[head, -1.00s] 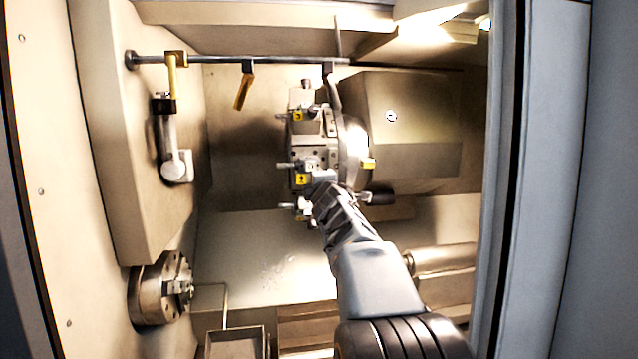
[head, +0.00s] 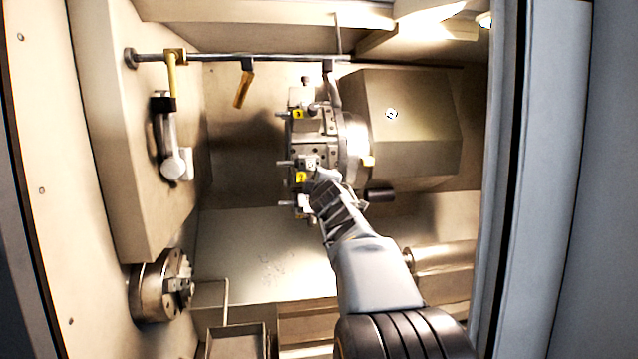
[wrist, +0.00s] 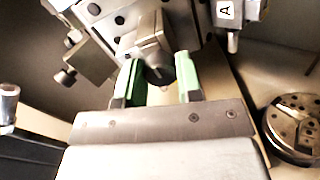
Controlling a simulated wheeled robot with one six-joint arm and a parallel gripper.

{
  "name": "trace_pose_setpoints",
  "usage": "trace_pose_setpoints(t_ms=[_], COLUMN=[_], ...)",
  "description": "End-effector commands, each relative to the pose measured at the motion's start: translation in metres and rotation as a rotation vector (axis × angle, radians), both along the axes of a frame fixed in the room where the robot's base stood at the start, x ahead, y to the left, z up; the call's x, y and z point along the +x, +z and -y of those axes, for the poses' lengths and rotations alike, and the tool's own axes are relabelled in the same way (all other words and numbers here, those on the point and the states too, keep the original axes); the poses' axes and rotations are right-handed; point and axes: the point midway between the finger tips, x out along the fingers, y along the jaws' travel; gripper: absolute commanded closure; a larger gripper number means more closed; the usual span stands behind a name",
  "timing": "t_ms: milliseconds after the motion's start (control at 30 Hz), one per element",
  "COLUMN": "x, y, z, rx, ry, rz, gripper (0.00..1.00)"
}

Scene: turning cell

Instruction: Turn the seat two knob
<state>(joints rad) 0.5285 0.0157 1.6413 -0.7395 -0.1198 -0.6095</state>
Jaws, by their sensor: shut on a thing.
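The turret (head: 318,150) holds several tool seats with small yellow number plates. The seat two plate (head: 301,177) is on its lower left face. My gripper (head: 318,178) reaches up to the turret just right of that plate. In the wrist view, the green fingers of my gripper (wrist: 159,80) stand on either side of a dark round knob (wrist: 159,74) and are shut on it. The knob sits at the end of a grey metal block (wrist: 150,45). In the head view, my gripper hides the knob.
A chuck (head: 163,287) is at lower left and also shows in the wrist view (wrist: 297,125). A rail (head: 230,59) with yellow-handled parts runs above the turret. A probe arm (head: 170,135) hangs on the left wall. The door edge (head: 500,180) stands close on the right.

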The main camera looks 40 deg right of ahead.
Motion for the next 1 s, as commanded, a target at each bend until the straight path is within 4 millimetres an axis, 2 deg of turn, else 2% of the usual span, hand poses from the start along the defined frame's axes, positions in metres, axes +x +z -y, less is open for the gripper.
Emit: trace_pose_setpoints(t_ms=[67, 100, 367, 667, 767, 1000], x=[0.0, 0.0, 0.0, -0.004, -0.014, -0.057], y=[0.001, 0.001, 0.001, 0.0, 0.001, 0.002], z=[0.0, 0.0, 0.0, -0.002, -0.006, -0.027], rx=[-0.002, -0.002, -0.001, -0.002, -0.003, -0.004], ry=[0.001, 0.001, 0.001, 0.0, 0.0, 0.0], rz=[0.002, 0.002, 0.001, 0.0, 0.001, 0.003], gripper=[0.91, 0.65, 0.41, 0.41, 0.41, 0.41])
